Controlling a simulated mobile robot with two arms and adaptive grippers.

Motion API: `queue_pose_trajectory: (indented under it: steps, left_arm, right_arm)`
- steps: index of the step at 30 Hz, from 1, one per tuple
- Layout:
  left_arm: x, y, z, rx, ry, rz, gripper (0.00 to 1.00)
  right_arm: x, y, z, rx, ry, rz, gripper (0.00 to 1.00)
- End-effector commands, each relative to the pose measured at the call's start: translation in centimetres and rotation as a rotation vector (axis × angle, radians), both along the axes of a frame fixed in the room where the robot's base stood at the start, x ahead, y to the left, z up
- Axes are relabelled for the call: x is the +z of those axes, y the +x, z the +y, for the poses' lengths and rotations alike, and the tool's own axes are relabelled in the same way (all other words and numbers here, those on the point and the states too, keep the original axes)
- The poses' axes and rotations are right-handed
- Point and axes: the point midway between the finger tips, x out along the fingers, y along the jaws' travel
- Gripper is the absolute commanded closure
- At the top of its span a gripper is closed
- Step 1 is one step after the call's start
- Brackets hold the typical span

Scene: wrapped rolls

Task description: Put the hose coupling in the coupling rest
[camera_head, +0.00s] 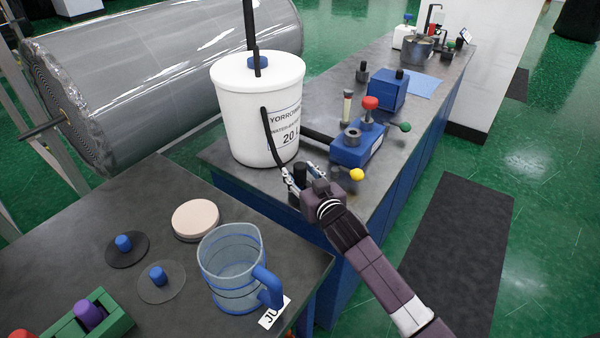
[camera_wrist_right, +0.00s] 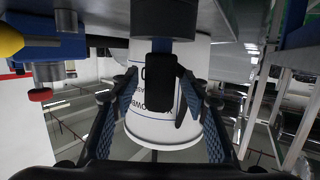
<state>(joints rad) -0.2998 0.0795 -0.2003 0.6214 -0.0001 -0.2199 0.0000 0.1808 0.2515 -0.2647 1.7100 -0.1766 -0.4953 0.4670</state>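My right gripper (camera_head: 305,176) is low over the near end of the far bench, in front of the white bucket. Its fingers are apart, also in the right wrist view (camera_wrist_right: 162,85), on either side of a black upright piece (camera_wrist_right: 160,75), with gaps visible. This piece, which looks like the hose coupling, also shows in the head view (camera_head: 300,173). A wider dark cylinder (camera_wrist_right: 162,22) joins it on the bench side; it may be the coupling rest, but I cannot tell whether the two are separate. My left gripper is out of view.
The white bucket (camera_head: 235,120) stands close behind the gripper, with a black strap (camera_head: 272,140) down its side. A blue valve block (camera_head: 355,148) with red, green and yellow knobs is to the right. A clear jug (camera_head: 228,275) stands on the near table.

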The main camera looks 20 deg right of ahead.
Motion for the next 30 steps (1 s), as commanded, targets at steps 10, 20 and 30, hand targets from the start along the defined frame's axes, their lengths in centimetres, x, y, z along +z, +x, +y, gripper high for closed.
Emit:
queue_pose_trajectory:
  steps: [10, 20, 30]
  left_arm:
    - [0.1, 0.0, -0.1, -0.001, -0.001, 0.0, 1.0]
    - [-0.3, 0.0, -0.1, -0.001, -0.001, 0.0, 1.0]
    - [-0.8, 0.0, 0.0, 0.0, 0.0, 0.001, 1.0]
  right_arm:
    - [0.3, -0.6, 0.0, 0.0, 0.0, 0.001, 0.58]
    - [1.4, -5.8, -0.5, 0.0, 0.0, 0.001, 0.58]
    - [2.4, -10.8, -0.8, 0.0, 0.0, 0.0, 0.58]
